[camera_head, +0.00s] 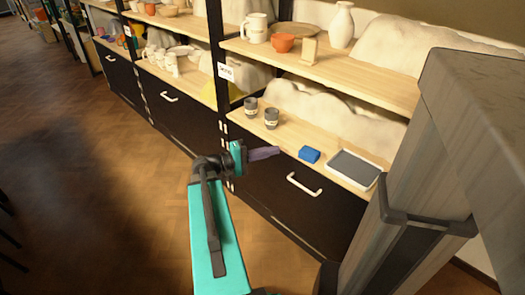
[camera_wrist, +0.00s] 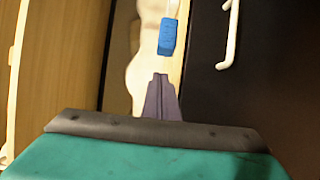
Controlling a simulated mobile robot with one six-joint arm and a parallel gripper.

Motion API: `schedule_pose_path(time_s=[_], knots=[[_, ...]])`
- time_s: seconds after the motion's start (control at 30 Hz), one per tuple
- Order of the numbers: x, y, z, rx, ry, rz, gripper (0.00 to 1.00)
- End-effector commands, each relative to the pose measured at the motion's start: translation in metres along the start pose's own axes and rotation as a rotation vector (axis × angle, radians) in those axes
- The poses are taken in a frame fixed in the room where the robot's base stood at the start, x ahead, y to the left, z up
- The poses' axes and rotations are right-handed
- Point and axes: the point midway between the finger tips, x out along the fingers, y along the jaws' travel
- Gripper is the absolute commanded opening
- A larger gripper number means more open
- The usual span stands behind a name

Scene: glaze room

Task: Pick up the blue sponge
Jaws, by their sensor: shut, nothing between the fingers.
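The blue sponge (camera_head: 309,154) lies on the lower wooden shelf, left of a grey tray, in the head view. It also shows in the wrist view (camera_wrist: 167,37), ahead of my fingertips. My gripper (camera_head: 278,151) is in front of the shelf edge, left of the sponge and apart from it. Its purple fingers are closed together and empty, and they also show in the wrist view (camera_wrist: 161,78).
The grey tray (camera_head: 354,168) with a pale rim sits right of the sponge. Two dark cups (camera_head: 271,118) stand to its left. The upper shelf (camera_head: 350,76) overhangs, with a white mug (camera_head: 255,28) and an orange bowl (camera_head: 284,43). A drawer handle (camera_head: 304,185) sticks out below.

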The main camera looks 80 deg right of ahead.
Motion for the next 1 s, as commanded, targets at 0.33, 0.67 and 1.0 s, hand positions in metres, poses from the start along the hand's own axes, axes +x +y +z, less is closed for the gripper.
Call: schedule_pose_path(time_s=[0.33, 0.67, 1.0], knots=[[-0.069, -0.078, -0.01, -0.088, 0.106, -0.178, 0.0], [-0.188, -0.198, 0.009, -0.257, 0.25, -0.452, 0.0], [-0.307, -0.303, 0.075, -0.457, 0.363, -0.705, 0.0]])
